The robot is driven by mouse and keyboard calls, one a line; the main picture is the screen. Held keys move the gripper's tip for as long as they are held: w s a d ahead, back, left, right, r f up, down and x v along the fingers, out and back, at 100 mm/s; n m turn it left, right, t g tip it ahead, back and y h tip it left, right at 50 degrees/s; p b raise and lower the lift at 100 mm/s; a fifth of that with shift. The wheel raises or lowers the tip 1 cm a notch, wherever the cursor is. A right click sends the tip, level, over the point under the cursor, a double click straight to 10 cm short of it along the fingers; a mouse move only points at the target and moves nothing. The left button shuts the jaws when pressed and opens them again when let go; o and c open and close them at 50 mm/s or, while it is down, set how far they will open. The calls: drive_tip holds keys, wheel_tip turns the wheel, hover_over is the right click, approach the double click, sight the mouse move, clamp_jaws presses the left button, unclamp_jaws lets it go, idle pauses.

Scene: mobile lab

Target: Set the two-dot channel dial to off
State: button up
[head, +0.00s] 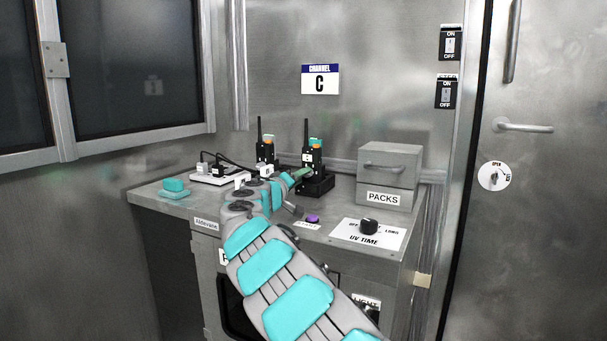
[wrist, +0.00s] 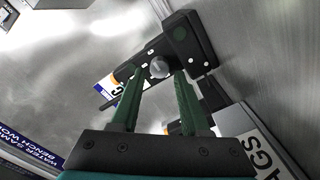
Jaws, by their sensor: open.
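Two black radios with antennas stand in chargers on the counter, a left radio (head: 264,151) and a right radio (head: 313,158). My gripper (head: 302,174) reaches toward the right radio. In the wrist view, the green fingers of my gripper (wrist: 157,76) are open, one on each side of a round grey dial (wrist: 159,67) on a black body (wrist: 188,42). Small white dots show around the dial. I cannot tell whether the fingers touch it, where it points, or which dots mark this radio.
A wall sign reads CHANNEL C (head: 320,79). A grey PACKS box (head: 389,172) stands right of the radios. A UV TIME dial (head: 369,226), a purple button (head: 312,218), a power strip (head: 215,177) and a teal block (head: 174,187) are on the counter.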

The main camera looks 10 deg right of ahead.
drive_tip(key=shift+x, duration=1.2)
drive_tip(key=shift+c, duration=0.3)
clamp_jaws()
